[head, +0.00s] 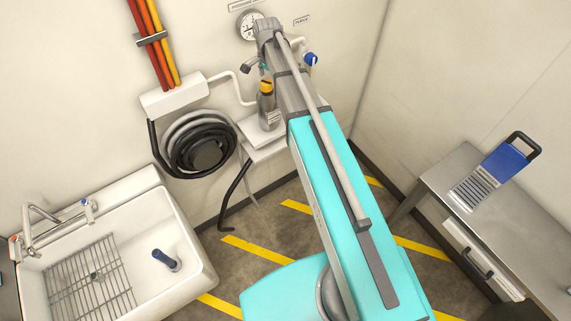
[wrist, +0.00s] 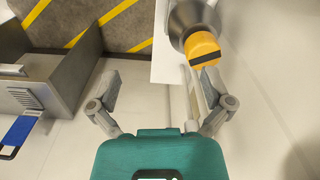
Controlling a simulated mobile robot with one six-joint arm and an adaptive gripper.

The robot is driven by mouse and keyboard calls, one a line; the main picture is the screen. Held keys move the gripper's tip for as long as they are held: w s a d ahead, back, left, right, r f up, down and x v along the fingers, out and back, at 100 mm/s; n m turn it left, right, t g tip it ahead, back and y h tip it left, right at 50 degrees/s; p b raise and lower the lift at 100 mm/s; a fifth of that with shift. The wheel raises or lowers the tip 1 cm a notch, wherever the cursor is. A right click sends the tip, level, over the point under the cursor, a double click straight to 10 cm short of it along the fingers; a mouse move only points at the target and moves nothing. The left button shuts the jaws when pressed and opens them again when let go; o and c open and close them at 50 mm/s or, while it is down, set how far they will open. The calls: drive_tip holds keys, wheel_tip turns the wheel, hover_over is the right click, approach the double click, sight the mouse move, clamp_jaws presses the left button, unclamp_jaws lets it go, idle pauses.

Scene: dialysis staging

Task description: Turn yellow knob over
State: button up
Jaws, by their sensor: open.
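The yellow knob (head: 266,86) sits on a grey cylindrical body by the back wall in the head view, partly beside the end of my arm. In the wrist view the yellow knob (wrist: 204,46) is large at the upper right, with a dark bar across its face. My gripper (wrist: 162,85) is open, its two grey fingers spread apart with nothing between them. The knob lies ahead of the right finger, off the middle of the jaws; I cannot tell whether they touch. In the head view my gripper is mostly hidden by my arm.
A blue knob (head: 311,59) and a round gauge (head: 250,25) are near my arm's end. A coiled hose (head: 200,143) hangs on the wall. A white sink (head: 186,238) is at left; a grey bench (head: 455,165) with a blue-handled item (head: 503,162) is at right.

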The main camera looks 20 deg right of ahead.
drive_tip(key=s+f+n+b, duration=1.1)
drive_tip(key=s+f+b, duration=0.9)
drive_tip(key=f, duration=0.1)
drive_tip(key=shift+s, duration=0.4)
drive_tip(key=shift+n, duration=0.3)
drive_tip(key=shift+s+a+n, duration=0.1)
drive_tip(key=shift+s+n, duration=0.4)
drive_tip(key=shift+s, duration=0.45)
idle(1.8)
